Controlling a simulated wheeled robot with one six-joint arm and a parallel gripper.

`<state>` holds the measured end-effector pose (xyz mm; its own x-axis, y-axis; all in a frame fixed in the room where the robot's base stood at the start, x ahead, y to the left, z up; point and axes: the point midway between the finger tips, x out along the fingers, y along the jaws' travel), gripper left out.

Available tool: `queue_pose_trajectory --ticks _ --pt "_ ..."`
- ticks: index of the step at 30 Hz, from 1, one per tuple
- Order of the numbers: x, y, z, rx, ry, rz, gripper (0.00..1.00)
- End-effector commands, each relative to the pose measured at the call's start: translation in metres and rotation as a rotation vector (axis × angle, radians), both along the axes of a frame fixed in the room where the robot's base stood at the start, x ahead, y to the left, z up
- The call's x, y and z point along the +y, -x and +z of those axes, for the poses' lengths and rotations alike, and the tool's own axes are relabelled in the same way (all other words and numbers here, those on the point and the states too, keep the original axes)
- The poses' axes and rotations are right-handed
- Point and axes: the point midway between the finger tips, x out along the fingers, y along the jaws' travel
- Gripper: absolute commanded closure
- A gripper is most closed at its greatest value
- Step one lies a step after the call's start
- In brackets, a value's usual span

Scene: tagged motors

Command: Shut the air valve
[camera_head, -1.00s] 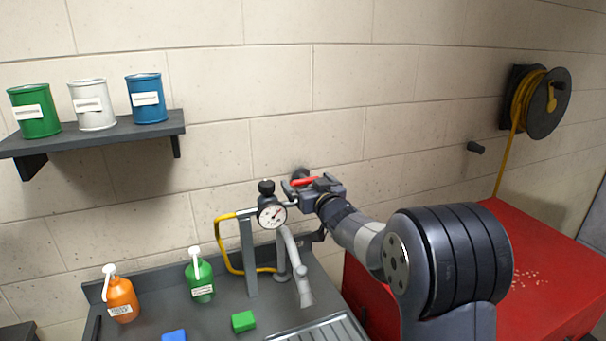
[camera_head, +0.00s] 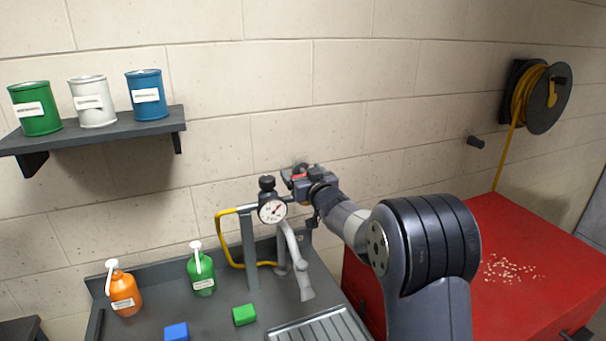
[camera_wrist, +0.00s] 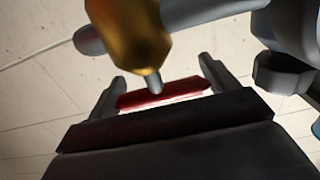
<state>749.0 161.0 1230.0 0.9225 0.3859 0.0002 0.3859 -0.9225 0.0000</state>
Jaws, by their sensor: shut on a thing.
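The air valve's red lever (camera_wrist: 163,93) lies crosswise between my two fingers in the wrist view, in front of the brass valve body (camera_wrist: 130,38). My gripper (camera_wrist: 166,84) is shut on this lever, with one finger at each end of it. In the head view my gripper (camera_head: 291,179) is at the pipe just right of the round pressure gauge (camera_head: 271,211), close to the wall. Only a small bit of the red lever (camera_head: 299,176) shows there; my gripper hides most of the valve.
A grey bench holds an orange bottle (camera_head: 124,293), a green bottle (camera_head: 202,276), a green block (camera_head: 244,315) and a blue block (camera_head: 176,332). A yellow hose (camera_head: 224,248) loops left of the gauge post. A red cabinet (camera_head: 500,290) stands right. A shelf (camera_head: 100,136) holds cans.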

Motion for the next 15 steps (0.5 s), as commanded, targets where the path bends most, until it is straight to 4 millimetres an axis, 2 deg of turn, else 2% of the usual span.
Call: queue_pose_trajectory --ticks 1,5,15 --pt "0.0 0.0001 0.0 0.0 0.0 0.0 0.3" --pt "0.0 0.0001 0.0 0.0 0.0 0.0 0.41" --pt "-0.0018 -0.0026 -0.0049 -0.01 0.004 -0.042 0.41"
